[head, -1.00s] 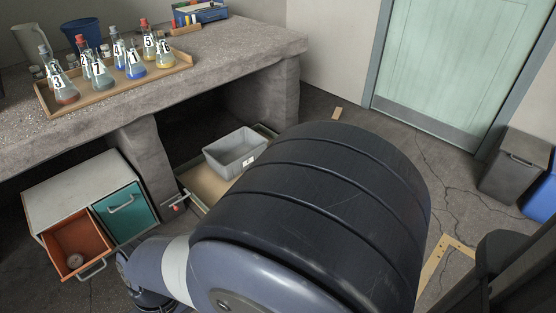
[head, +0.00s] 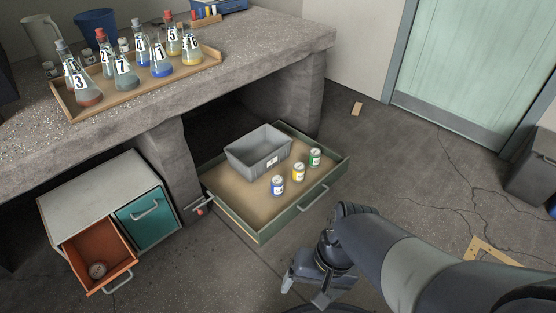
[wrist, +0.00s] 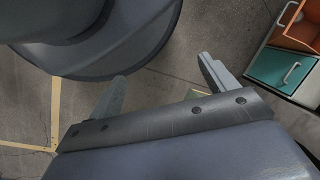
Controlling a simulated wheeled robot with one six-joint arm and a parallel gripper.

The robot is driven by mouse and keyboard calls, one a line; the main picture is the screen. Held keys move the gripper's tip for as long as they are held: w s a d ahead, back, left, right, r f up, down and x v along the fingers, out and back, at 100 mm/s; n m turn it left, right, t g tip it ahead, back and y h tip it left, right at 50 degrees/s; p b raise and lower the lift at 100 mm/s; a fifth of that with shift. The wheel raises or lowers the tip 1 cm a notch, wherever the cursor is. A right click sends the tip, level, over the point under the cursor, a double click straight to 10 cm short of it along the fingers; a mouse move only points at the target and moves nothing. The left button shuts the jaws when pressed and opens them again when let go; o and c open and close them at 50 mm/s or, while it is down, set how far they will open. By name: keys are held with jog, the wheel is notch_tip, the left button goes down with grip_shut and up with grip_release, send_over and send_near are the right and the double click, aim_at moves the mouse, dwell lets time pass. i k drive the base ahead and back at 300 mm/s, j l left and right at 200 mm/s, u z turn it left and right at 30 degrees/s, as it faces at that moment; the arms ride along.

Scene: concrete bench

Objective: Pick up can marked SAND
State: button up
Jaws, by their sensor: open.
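Three small cans stand in the front right part of a low green-edged drawer (head: 255,229) under the bench: a blue can (head: 278,185), a yellow can (head: 298,172) and a green can (head: 315,157). Their labels are too small to read, so I cannot tell which is marked SAND. My gripper (head: 303,296) is low in front of the drawer, below the cans in the head view. In the wrist view my gripper (wrist: 160,85) shows two spread fingers with nothing between them. No can shows in the wrist view.
A grey bin (head: 239,160) stands in the drawer behind the cans. A cabinet (head: 95,195) at left has an open orange drawer (head: 82,252) holding a round item and a shut teal drawer (head: 148,215). Numbered flasks stand on a tray (head: 150,92) on the bench.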

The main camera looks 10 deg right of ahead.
aim_at(298, 169)
jog(key=z, duration=0.25)
jog(key=i+z, duration=0.4)
jog(key=i, duration=0.3)
jog(key=i+j+z, duration=0.2)
jog(key=i+z, duration=0.2)
jog(key=i, duration=0.25)
